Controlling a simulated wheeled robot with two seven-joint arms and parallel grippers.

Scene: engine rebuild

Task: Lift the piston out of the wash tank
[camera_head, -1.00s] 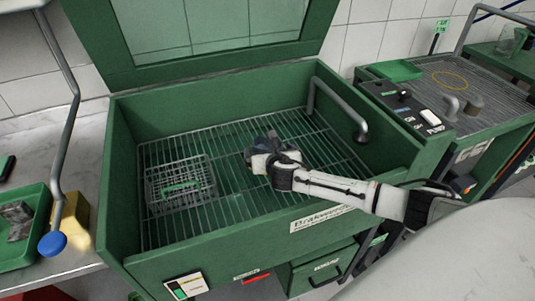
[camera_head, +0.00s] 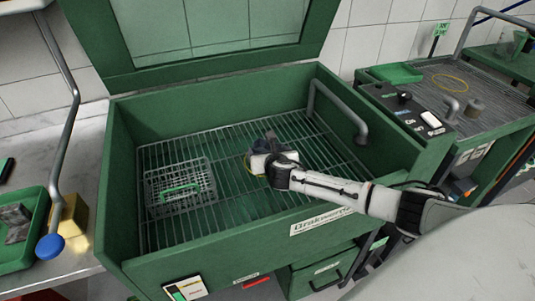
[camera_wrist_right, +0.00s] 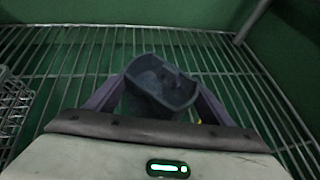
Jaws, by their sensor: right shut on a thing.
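The wash tank (camera_head: 128,205) is a green open box with its lid up and a wire rack inside. My right gripper (camera_head: 267,150) is inside the tank, over the middle of the rack. In the right wrist view, the fingers of my right gripper (camera_wrist_right: 158,95) are on either side of the dark grey piston (camera_wrist_right: 160,82), shut on it. The piston (camera_head: 270,136) looks small and dark in the head view, partly hidden by the gripper. Whether it is clear of the rack is hard to tell. My left gripper is not in view.
A wire basket (camera_head: 180,188) with a green handle sits on the rack at left. A grey pipe (camera_head: 340,108) bends over the tank's right wall. A control box (camera_head: 408,108) stands to the right. A green tray (camera_head: 22,235) and blue-knobbed lever (camera_head: 50,247) are at left.

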